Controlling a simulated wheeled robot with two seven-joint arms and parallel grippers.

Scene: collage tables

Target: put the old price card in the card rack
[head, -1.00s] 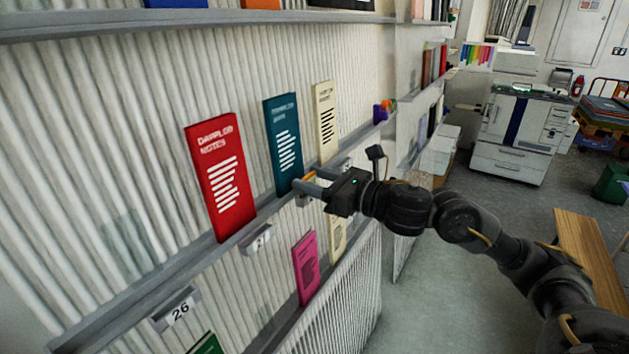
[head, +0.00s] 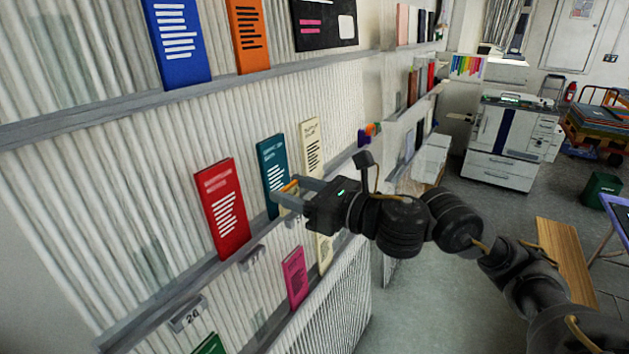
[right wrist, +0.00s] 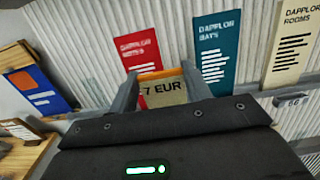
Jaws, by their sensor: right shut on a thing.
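My right gripper (head: 284,193) is shut on a small card (head: 291,186) with an orange top edge. In the right wrist view the card (right wrist: 163,90) reads "7 EUR" and sits between the two fingers (right wrist: 158,92). In the head view the gripper is in front of the lower part of a teal book (head: 272,165) on the wall shelf. I cannot make out a card rack for certain. My left gripper is not in view.
A red book (head: 222,210) and a cream book (head: 311,146) flank the teal one on the shelf. Number tags, one reading 26 (head: 188,316), hang on the shelf edge. A pink book (head: 295,278) stands below. Open floor (head: 420,300) lies to the right.

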